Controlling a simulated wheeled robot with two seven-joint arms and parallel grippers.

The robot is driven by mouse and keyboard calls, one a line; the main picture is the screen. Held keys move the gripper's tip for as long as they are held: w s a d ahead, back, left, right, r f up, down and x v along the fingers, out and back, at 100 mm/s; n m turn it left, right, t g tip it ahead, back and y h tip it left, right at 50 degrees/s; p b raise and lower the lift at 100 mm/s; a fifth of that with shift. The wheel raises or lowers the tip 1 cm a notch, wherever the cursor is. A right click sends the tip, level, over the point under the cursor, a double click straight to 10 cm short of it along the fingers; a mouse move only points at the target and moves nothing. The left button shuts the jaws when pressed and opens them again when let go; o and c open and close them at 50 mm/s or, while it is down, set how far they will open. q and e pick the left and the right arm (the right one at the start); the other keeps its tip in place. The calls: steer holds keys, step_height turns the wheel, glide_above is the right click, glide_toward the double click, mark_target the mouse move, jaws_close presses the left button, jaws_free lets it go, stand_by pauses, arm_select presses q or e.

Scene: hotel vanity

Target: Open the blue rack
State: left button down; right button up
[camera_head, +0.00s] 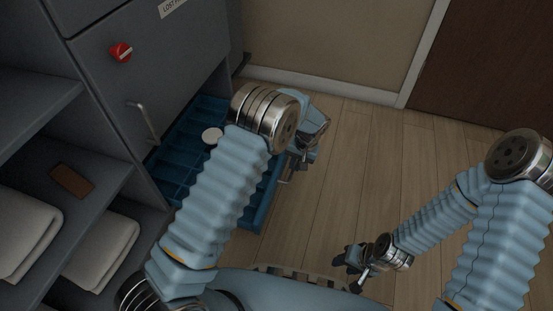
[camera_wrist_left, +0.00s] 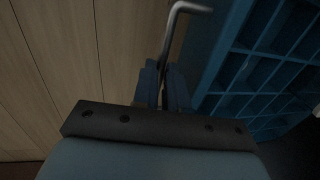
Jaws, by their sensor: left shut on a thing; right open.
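The blue rack (camera_head: 258,215) is a compartmented drawer low in the grey cabinet. It stands pulled out over the floor, and its compartments show in the left wrist view (camera_wrist_left: 225,62). A round white thing (camera_head: 212,136) shows over its far part. My left gripper (camera_head: 287,178) is at the rack's right-hand front side, shut on the rack's metal handle (camera_wrist_left: 172,38). In the left wrist view the fingers close around the handle's lower part. My left arm hides the middle of the rack. My right gripper (camera_head: 350,264) is open and empty above the floor, apart from the rack.
The grey cabinet (camera_head: 75,45) has a red knob (camera_head: 121,52) and a door with a metal handle (camera_head: 144,121) above the rack. Shelves at left hold white towels (camera_head: 100,255) and a brown object (camera_head: 71,181). Wooden floor (camera_head: 345,170) right of the rack is clear.

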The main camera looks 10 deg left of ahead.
arm_select(q)
steer(key=shift+s+d, duration=0.15)
steer(key=shift+d, duration=2)
steer(key=c, duration=1.2)
jaws_free()
steer(key=shift+o, duration=0.2)
step_height(320, 180, up, 14)
steer(key=d+p, duration=0.2)
steer(key=shift+d+f, duration=0.25)
steer(key=shift+d, duration=0.1)
steer(key=shift+s, duration=0.2)
